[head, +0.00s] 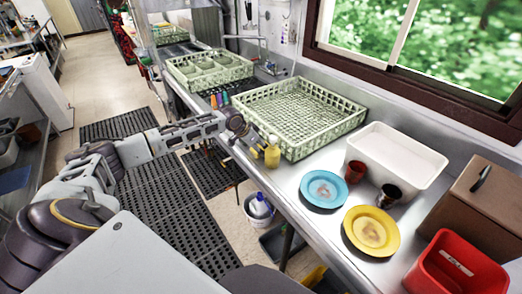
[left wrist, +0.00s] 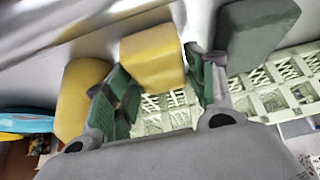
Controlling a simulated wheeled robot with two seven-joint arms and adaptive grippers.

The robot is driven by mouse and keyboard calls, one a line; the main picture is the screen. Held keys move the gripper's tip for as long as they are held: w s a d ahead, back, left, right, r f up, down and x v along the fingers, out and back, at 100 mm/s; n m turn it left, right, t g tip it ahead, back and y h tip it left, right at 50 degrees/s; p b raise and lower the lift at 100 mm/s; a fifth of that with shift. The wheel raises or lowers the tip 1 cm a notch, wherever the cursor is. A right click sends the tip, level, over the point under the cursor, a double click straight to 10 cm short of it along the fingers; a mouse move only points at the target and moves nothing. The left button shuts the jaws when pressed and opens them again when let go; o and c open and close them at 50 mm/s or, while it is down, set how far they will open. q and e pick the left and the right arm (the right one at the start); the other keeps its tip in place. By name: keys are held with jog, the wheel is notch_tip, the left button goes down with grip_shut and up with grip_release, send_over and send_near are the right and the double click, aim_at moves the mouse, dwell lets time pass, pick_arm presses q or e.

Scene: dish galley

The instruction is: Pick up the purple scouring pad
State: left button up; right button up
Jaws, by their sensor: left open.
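I cannot make out a purple scouring pad in either view. My left gripper (head: 246,134) is over the counter edge, beside a yellow bottle-like item (head: 272,152). In the left wrist view the left gripper (left wrist: 157,72) is open, its green-padded fingers spread apart. A yellow block (left wrist: 152,58) shows between and beyond the fingertips; I cannot tell whether they touch it. Another yellow item (left wrist: 82,98) lies left of the fingers, and a dark grey-green block (left wrist: 260,32) lies to the right. My right gripper is not in view.
A pale green dish rack (head: 345,118) stands behind the gripper. A white tub (head: 390,150), blue plate (head: 324,188), yellow plate (head: 371,231), two cups (head: 355,171) and a red bin (head: 456,268) occupy the counter to the right. Bare counter (head: 283,178) lies in front of the rack.

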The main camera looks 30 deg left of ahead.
pick_arm(q)
jog(key=shift+w+f, duration=0.1)
jog(key=shift+f, duration=0.1)
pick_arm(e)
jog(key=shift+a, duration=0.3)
